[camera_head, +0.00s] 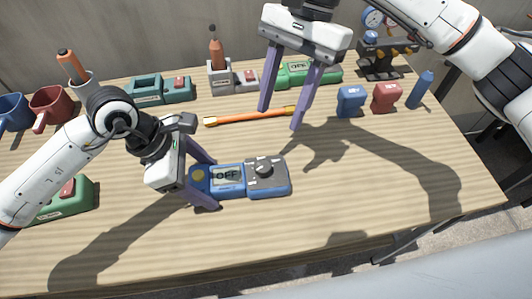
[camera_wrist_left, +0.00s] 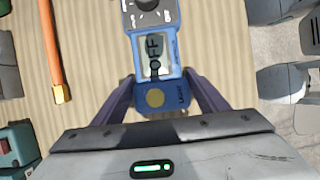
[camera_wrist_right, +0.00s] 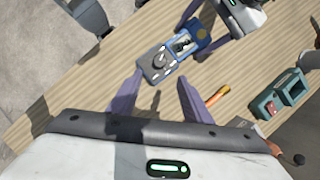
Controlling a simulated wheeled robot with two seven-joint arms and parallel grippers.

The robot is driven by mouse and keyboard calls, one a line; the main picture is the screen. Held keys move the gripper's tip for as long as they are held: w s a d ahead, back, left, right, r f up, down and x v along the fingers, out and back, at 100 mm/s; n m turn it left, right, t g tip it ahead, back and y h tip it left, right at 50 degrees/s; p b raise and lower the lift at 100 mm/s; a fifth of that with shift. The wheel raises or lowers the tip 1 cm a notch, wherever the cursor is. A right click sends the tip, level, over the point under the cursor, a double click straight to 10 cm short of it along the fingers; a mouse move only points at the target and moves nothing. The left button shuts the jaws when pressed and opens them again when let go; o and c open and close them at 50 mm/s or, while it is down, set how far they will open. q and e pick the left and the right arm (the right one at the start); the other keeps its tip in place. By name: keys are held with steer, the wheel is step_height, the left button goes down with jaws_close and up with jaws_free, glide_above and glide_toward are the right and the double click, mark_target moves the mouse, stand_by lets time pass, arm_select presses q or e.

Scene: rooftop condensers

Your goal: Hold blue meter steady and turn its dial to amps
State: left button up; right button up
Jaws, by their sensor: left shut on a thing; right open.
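The blue meter (camera_head: 232,190) lies flat on the table, its display (camera_head: 227,174) reading OFF. Its round dark dial (camera_head: 264,169) sits on the grey panel at its right end. It also shows in the left wrist view (camera_wrist_left: 171,60) and the right wrist view (camera_wrist_right: 188,32). My left gripper (camera_head: 210,184) is shut on the meter's left end, fingers on both sides; the dial end is free. My right gripper (camera_head: 281,118) is open and empty, above the table behind the dial. In the right wrist view the dial (camera_wrist_right: 159,61) appears beyond its fingertips (camera_wrist_right: 155,92).
An orange-yellow stick (camera_head: 250,116) lies behind the meter. A green meter (camera_head: 308,74) stands at the back. Blue (camera_head: 351,101) and red (camera_head: 386,97) blocks and a blue bottle (camera_head: 420,90) are at right. A green box (camera_head: 70,198) is at left. The front table is clear.

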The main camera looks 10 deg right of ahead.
mark_target(264, 165)
steer(key=x, duration=1.1)
steer(key=shift+s+a+f, duration=0.1)
steer(key=shift+a+f, duration=0.05)
steer(key=shift+f, duration=0.15)
steer(key=shift+c, duration=0.3)
steer(key=c, duration=1)
